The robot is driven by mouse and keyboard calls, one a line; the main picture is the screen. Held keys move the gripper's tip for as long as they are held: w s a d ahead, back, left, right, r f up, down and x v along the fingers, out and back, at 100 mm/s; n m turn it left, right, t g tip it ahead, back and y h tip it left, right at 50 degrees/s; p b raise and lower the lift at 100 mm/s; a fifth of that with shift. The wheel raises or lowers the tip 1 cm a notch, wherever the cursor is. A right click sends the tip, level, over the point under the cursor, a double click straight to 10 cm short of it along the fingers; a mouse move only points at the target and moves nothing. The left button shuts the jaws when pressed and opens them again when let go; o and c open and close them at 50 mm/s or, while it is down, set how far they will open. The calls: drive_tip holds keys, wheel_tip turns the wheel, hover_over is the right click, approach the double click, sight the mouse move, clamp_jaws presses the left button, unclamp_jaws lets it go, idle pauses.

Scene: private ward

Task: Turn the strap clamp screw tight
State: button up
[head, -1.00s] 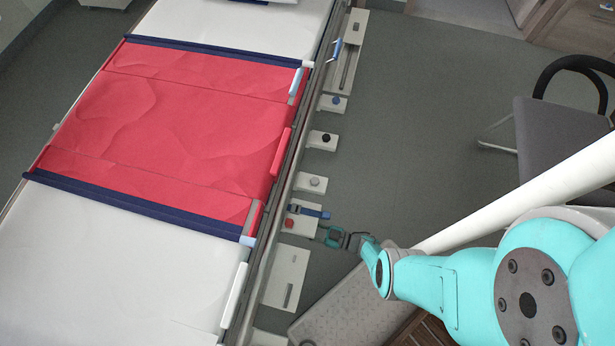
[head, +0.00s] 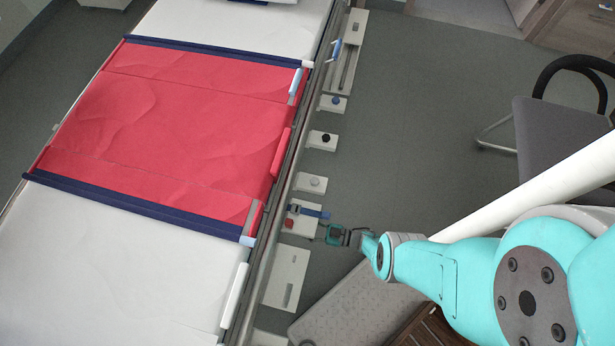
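The strap clamp is on a white plate (head: 302,229) at the bed's right side rail. A blue strap (head: 312,211) crosses the plate and sticks out to the right. A small red knob (head: 289,223) sits below the strap; I cannot tell whether it is the clamp screw. My gripper (head: 329,234) is just right of the plate, below the strap's free end. Its teal fingers look apart, with nothing visible between them. The gripper is small in view, and any contact with the clamp cannot be made out.
Other white plates with a grey knob (head: 315,182), a black knob (head: 326,138) and a blue knob (head: 336,101) line the rail (head: 285,170). A red sheet (head: 165,120) covers the bed's middle. A grey chair (head: 560,135) stands right. Floor between is clear.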

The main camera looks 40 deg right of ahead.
drive_tip(key=shift+s+a+m+t+h, duration=0.1)
drive_tip(key=shift+m+t+h, duration=0.2)
drive_tip(key=shift+h, duration=0.1)
drive_tip(key=shift+a+f+m+t+h, duration=0.1)
drive_tip(key=shift+m+t+h, duration=0.3)
drive_tip(key=shift+m+h, duration=0.15)
drive_tip(key=shift+a+m+t+h, duration=0.1)
drive_tip(key=shift+m+t+h, duration=0.7)
drive_tip(key=shift+m+h, duration=0.8)
drive_tip(key=shift+a+m+t+h, duration=0.15)
drive_tip(key=shift+m+h, duration=0.55)
drive_tip(key=shift+h, duration=0.85)
drive_tip(key=shift+m+t+h, duration=0.15)
drive_tip(key=shift+m+h, duration=0.5)
drive_tip(key=shift+h, duration=0.85)
